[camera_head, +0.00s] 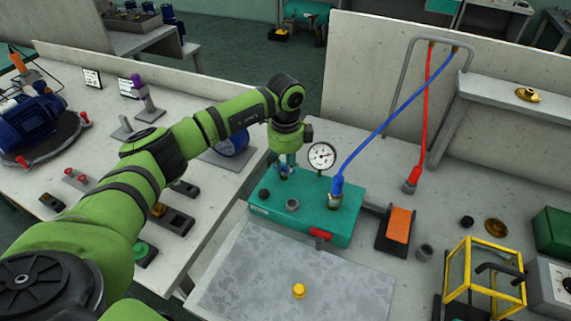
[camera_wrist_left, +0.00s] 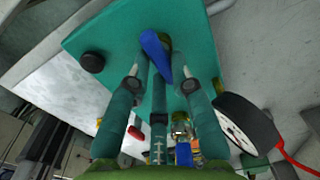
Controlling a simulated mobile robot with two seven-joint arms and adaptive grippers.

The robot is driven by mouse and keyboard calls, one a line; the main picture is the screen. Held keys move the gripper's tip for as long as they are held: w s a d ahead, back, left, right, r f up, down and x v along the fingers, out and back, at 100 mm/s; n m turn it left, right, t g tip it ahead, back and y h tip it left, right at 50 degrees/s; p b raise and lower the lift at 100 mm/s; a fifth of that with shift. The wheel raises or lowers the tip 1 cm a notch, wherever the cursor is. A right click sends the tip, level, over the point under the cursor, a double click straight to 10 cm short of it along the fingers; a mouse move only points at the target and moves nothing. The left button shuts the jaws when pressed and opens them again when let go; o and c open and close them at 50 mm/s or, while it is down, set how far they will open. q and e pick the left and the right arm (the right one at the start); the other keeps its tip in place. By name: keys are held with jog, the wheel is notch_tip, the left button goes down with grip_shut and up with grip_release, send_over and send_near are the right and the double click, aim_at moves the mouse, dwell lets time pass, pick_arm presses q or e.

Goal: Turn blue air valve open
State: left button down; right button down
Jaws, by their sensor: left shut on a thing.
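The teal pump box (camera_head: 310,213) stands on the grey bench, and its top also shows in the left wrist view (camera_wrist_left: 112,32). The blue air valve handle (camera_wrist_left: 156,55) is on the box top. My left gripper (camera_head: 286,168) reaches down to the box's back left corner. In the left wrist view, its fingers (camera_wrist_left: 161,80) are closed in on both sides of the blue handle, which lies between their tips. In the head view the gripper mostly hides the handle. My right gripper is not in view.
A round pressure gauge (camera_head: 321,156) stands close to the right of my left gripper. A blue hose (camera_head: 375,130) rises from a fitting on the box. A black knob (camera_head: 264,193) and a red lever (camera_head: 319,233) are also on the box. An orange pedal (camera_head: 399,224) lies to its right.

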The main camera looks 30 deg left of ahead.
aim_at(285, 168)
pick_arm(q)
jog(key=c, duration=1.1)
grip_release()
jog(key=shift+r, duration=0.1)
notch_tip(285, 168, up, 12)
